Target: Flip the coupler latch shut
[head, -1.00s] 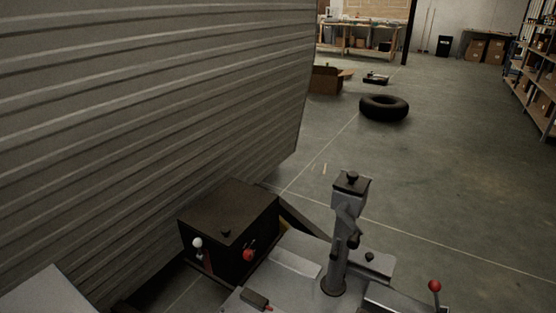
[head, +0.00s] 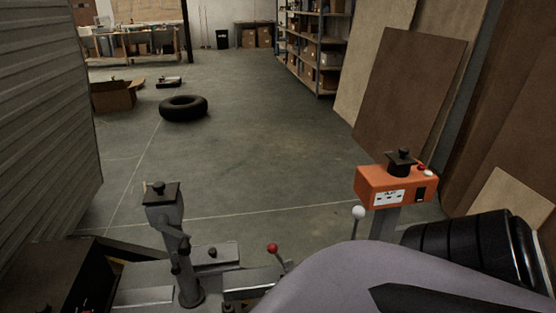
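A short lever with a red ball knob (head: 273,248) stands at the front of the trailer's tongue, bottom centre of the head view, and leans to the left. It may be the coupler latch; its lower end and the coupler around it are partly cut off or hidden by a smooth grey arm link of mine. A grey jack post (head: 171,235) with a black cap stands upright to the left of the lever. Neither of my grippers shows in the head view.
An orange box (head: 385,198) with sockets stands on a post at right, beside a white-knobbed lever (head: 358,213). The camper wall (head: 45,120) is at left. A tyre (head: 183,108) lies on open floor (head: 270,130). Brown panels (head: 410,95) lean at right.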

